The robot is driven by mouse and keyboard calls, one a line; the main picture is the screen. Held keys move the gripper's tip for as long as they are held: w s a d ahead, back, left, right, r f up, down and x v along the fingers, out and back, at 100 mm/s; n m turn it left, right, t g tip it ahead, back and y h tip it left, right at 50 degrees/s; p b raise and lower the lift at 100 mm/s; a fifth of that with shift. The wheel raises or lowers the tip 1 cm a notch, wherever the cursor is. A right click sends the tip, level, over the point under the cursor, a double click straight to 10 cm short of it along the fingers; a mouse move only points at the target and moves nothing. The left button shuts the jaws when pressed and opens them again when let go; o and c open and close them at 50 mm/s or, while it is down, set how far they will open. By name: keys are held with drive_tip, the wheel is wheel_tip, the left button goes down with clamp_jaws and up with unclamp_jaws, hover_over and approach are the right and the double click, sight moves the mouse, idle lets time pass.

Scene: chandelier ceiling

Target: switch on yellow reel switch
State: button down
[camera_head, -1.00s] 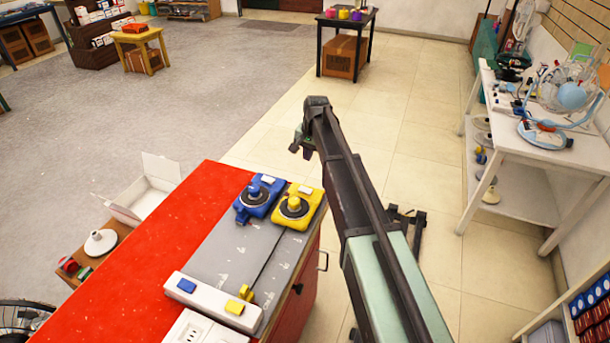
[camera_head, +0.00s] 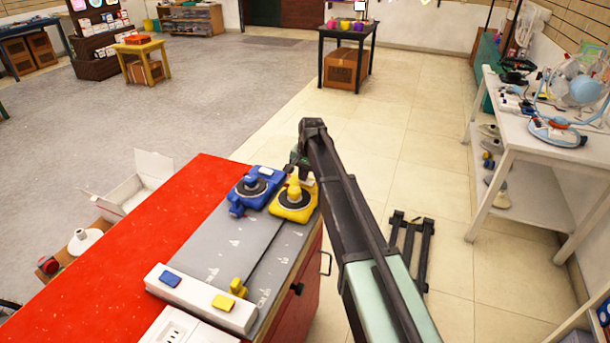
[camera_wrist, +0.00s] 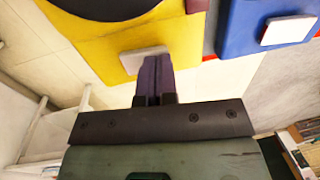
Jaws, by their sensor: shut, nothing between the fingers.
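The yellow reel (camera_head: 293,206) stands on the grey mat at the far right corner of the red-topped bench, with a dark disc and a yellow knob on top. In the wrist view the yellow reel (camera_wrist: 110,55) fills the upper left. Its pale rectangular switch (camera_wrist: 140,60) is at the edge nearest me. My gripper (camera_wrist: 154,62) is shut and empty, its dark fingertips overlapping the switch's right end in the picture; I cannot tell whether they touch. In the head view my gripper (camera_head: 299,158) is partly hidden at the arm's end, just beyond the yellow reel.
A blue reel (camera_head: 256,190) stands close left of the yellow one; its pale switch (camera_wrist: 288,30) shows in the wrist view. A white power strip (camera_head: 200,298) with blue and yellow buttons and a yellow plug (camera_head: 238,287) are nearer.

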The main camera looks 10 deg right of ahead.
drive_tip(key=shift+f, duration=0.2)
drive_tip(key=shift+r+h, duration=0.1)
drive_tip(key=shift+h, duration=0.2)
drive_tip(key=shift+s+d, duration=0.1)
drive_tip(key=shift+s, duration=0.05)
drive_tip(key=shift+s+d+r, duration=0.15)
drive_tip(key=shift+s+d, duration=0.15)
drive_tip(key=shift+d, duration=0.2)
drive_tip(key=shift+r, duration=0.1)
